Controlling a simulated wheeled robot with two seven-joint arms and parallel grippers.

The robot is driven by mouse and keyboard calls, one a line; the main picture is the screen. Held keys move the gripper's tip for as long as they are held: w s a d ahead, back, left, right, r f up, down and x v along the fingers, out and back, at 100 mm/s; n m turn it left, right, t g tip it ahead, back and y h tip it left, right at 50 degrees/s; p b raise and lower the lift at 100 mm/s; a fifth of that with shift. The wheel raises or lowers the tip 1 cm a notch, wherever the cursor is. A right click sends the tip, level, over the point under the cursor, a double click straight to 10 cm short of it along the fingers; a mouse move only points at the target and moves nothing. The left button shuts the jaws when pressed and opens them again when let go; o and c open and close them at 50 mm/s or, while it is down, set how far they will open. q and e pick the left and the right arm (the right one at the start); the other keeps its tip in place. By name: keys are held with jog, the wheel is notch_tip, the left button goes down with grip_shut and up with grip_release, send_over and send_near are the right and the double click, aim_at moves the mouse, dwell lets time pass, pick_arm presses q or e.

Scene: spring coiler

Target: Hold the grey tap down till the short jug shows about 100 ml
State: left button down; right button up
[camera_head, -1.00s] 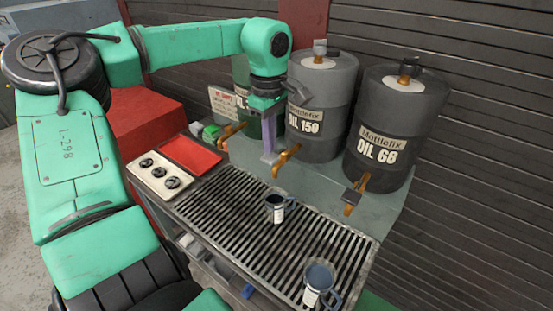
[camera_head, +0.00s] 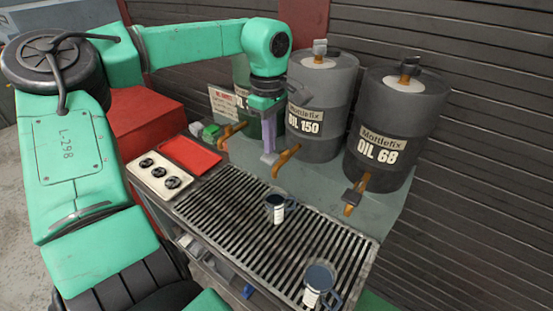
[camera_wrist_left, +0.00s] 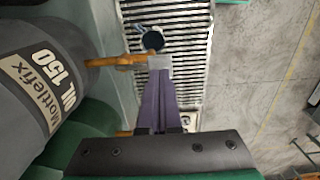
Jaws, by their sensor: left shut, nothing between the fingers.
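My left gripper (camera_head: 268,153) is shut and empty, pointing down at the tap (camera_head: 286,156) of the grey OIL 150 drum (camera_head: 318,115). A light grey pad sits right at the fingertips and looks like this tap's lever. In the left wrist view the purple fingers (camera_wrist_left: 160,75) end at this grey pad, beside the brass tap (camera_wrist_left: 125,61). Whether they press it down I cannot tell. A small dark jug (camera_head: 276,211) with a white label stands upright on the grating, just in front of this tap; it also shows in the left wrist view (camera_wrist_left: 153,41). Its oil level is not readable.
A second jug (camera_head: 318,280) stands at the grating's near right. The OIL 68 drum (camera_head: 395,125) has a brass tap with a dark pad (camera_head: 353,197). A red tray (camera_head: 190,153) and a cream panel with black knobs (camera_head: 158,174) lie left of the slatted grating (camera_head: 235,210).

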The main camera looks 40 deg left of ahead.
pick_arm(q)
jog(key=shift+f, duration=0.2)
jog(key=shift+f+b, duration=0.95)
jog(key=shift+f, duration=0.3)
jog(key=shift+s, duration=0.1)
dwell(3.0)
notch_tip(320, 180, up, 7)
jog(key=p, duration=0.6)
jog(key=shift+r+p, duration=0.2)
jog(key=shift+p, duration=0.1)
jog(key=shift+f, duration=0.15)
